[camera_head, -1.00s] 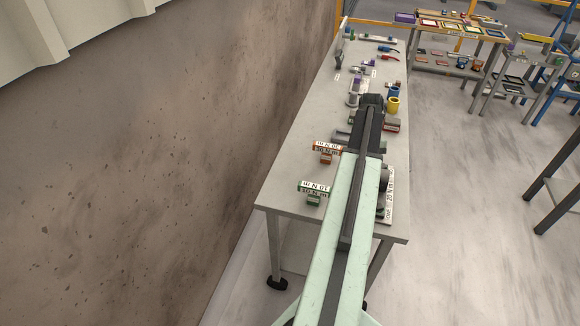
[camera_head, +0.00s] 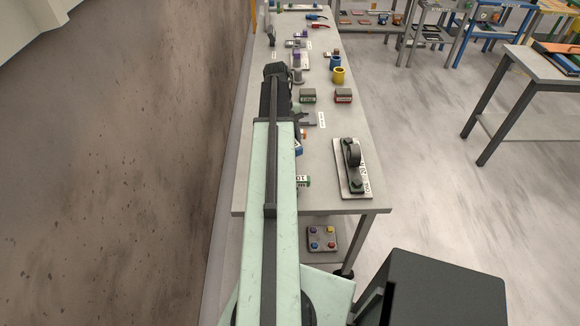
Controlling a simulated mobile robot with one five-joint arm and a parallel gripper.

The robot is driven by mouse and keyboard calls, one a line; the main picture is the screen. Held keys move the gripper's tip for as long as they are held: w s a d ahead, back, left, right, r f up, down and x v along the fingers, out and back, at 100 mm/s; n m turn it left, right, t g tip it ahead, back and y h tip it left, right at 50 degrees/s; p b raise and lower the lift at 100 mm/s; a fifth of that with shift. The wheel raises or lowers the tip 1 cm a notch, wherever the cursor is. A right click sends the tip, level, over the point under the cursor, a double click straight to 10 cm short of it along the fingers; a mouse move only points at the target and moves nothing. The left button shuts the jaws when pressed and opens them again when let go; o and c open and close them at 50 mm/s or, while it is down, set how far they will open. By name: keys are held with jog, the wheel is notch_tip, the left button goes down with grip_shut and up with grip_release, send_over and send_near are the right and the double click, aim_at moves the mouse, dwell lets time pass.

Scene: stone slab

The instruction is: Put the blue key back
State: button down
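My arm reaches forward over the left side of the long grey table (camera_head: 350,120). My gripper (camera_head: 277,72) is at the arm's dark far end, seen from behind, so its fingers and anything between them are hidden. I cannot make out a blue key for certain. A small blue and white piece (camera_head: 298,148) shows at the right edge of my arm, mostly covered by it.
A plate with a dark ring clamp (camera_head: 353,170) lies at the near right. A board with coloured knobs (camera_head: 322,239) is on the lower shelf. A wall runs along the left.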

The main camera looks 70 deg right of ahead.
jog(key=n, duration=0.2)
jog(key=r+n+h, duration=0.1)
jog(key=n, duration=0.1)
jog(key=n+g+h+p, duration=0.1)
jog(key=shift+s+a+r+n, duration=0.1)
jog(key=shift+a+r+n, duration=0.1)
jog(key=shift+r+n, duration=0.15)
jog(key=n, duration=0.1)
jog(key=n+h, duration=0.1)
jog(key=n, duration=0.1)
jog(key=n+h+p, duration=0.1)
jog(key=n, duration=0.1)
jog(key=shift+d+r, duration=0.25)
jog(key=shift+r, duration=0.05)
jog(key=shift+d+n+h, duration=0.25)
jog(key=shift+n+h, duration=0.05)
jog(key=shift+n, duration=0.45)
jog(key=f+b, duration=1)
jog(key=shift+w+f+b, duration=0.2)
jog(key=shift+f+b, duration=0.05)
jog(key=shift+b, duration=0.05)
jog(key=shift+r, duration=0.25)
jog(key=shift+f, duration=0.25)
jog(key=c, duration=0.9)
grip_release()
jog(key=shift+r, duration=0.15)
jog(key=shift+o, duration=0.2)
